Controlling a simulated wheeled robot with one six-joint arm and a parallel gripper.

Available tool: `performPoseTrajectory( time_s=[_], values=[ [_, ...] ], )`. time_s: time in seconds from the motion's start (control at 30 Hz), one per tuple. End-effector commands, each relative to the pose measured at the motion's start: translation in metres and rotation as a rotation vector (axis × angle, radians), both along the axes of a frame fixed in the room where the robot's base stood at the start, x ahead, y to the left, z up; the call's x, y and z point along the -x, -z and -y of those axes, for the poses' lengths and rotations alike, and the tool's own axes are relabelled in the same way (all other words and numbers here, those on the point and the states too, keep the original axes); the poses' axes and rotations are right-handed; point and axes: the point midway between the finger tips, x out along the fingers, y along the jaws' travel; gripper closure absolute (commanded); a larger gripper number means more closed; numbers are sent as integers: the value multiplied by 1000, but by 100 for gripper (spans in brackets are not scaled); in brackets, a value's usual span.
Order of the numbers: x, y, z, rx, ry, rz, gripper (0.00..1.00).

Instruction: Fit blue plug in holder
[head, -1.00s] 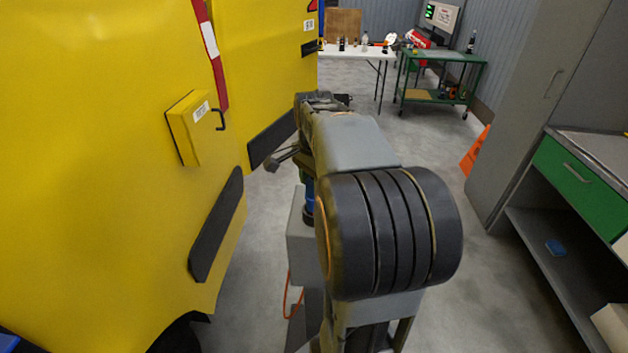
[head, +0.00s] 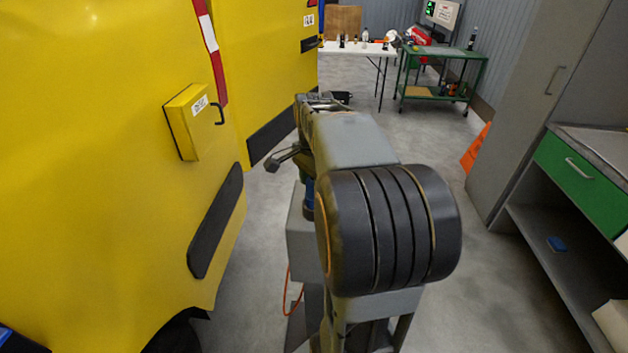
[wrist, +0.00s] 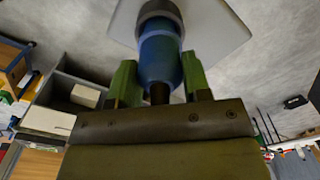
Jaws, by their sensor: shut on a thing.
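The blue plug (wrist: 160,58) is between the green fingers of my gripper (wrist: 160,78) in the wrist view, and the gripper is shut on it. The plug's far end meets a dark grey round collar, the holder (wrist: 158,10), on a pale block. In the head view the plug (head: 309,190) is a small blue patch left of my arm, upright above the dark holder (head: 308,211). My arm hides most of it and the gripper there. I cannot tell how deep the plug sits in the collar.
The holder stands on a grey pedestal (head: 299,240) with an orange cable (head: 288,292). A yellow vehicle (head: 110,120) is close on the left. A grey cabinet (head: 540,110) and green-drawer bench (head: 575,172) are on the right. Floor is clear toward the green cart (head: 440,80).

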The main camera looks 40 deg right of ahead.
Motion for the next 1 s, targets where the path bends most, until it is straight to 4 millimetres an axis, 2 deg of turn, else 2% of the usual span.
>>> performPoseTrajectory(
  time_s=[0.7,0.9,0.93,1.0],
  values=[
    [0,15,0,0,0,0,84],
    [0,14,0,1,0,1,84],
    [0,14,0,1,0,1,54],
    [0,14,0,1,0,1,47]
  ],
)
